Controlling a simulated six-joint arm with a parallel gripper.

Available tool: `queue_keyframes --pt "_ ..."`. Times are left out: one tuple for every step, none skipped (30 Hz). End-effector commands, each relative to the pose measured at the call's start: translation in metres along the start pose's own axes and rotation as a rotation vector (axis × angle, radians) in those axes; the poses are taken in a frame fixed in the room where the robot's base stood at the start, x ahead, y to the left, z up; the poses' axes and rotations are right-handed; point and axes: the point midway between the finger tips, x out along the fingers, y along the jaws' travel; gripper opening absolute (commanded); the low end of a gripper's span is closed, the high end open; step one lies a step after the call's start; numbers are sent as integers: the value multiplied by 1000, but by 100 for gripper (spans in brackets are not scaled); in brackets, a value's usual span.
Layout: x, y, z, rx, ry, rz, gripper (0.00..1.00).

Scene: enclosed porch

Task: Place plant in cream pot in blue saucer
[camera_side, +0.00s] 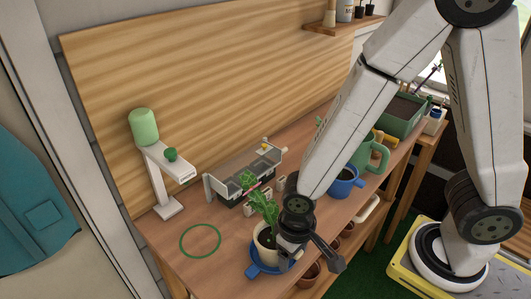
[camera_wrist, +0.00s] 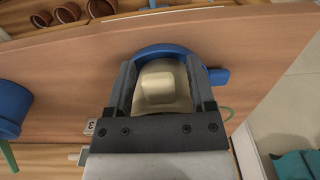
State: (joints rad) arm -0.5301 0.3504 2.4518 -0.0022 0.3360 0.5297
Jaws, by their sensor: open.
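The plant (camera_side: 264,209) has green leaves and stands upright in a cream pot (camera_side: 264,239) near the front edge of the bench. The blue saucer (camera_side: 256,268) is under the pot, and the pot appears to sit inside its rim. In the wrist view the cream pot (camera_wrist: 163,86) lies between my two fingers, with the blue saucer (camera_wrist: 165,50) curving around beyond it. My gripper (camera_side: 288,240) is open, low beside the pot, with a finger on either side. Whether the fingers touch the pot is hard to tell. My gripper hides part of the pot and saucer.
A green ring (camera_side: 200,241) marks the bench left of the saucer. Terracotta pots (camera_side: 308,275) sit below.

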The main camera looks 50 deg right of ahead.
Motion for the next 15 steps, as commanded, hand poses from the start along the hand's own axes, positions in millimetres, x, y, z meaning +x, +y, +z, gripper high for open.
queue_keyframes --pt "-2 0 0 0 1 -1 70" --pt "-3 0 0 0 1 -1 70" --pt "-5 0 0 0 1 -1 70" --pt "-7 0 0 0 1 -1 70" --pt "-9 0 0 0 2 -1 70" --pt "-11 0 0 0 2 -1 70" --pt "-14 0 -1 0 2 -1 70" --pt "-16 0 0 0 2 -1 70" --pt "-19 0 0 0 2 -1 70" --pt "-22 0 0 0 3 -2 70" --pt "-25 0 0 0 3 -2 70" --pt "-29 0 0 0 3 -2 70" --pt "-32 0 -1 0 3 -2 70" --pt "-35 0 -1 0 3 -2 70" --pt "-39 0 -1 0 3 -2 70"
